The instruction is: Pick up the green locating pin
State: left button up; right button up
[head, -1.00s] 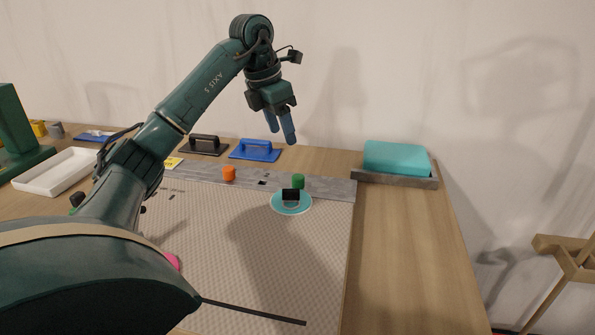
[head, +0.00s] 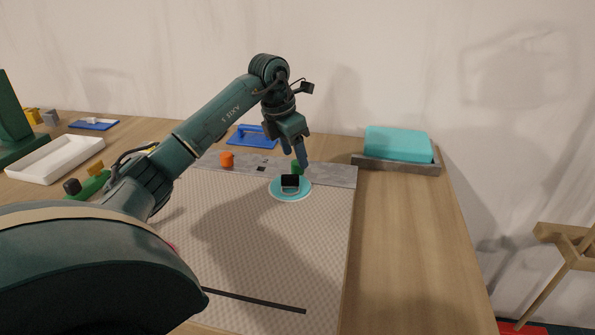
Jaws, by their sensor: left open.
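The green locating pin (head: 295,168) stands at the grey strip along the mat's far edge, just behind a turquoise disc (head: 275,190) that has a small black-topped piece (head: 290,183) on it. My left gripper (head: 300,160) is open, fingers pointing down. In the picture its fingertips overlap the top of the pin, which is partly hidden. I cannot tell whether they touch it or are around it. My right gripper is not in view.
An orange pin (head: 227,160) stands farther left on the grey strip (head: 340,175). A turquoise block (head: 397,143) in a grey tray is at the right. A white tray (head: 55,160) is at the left. The wood right of the mat is clear.

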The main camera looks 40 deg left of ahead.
pick_arm(q)
jog(key=shift+x, duration=1.05)
jog(key=c, duration=1.1)
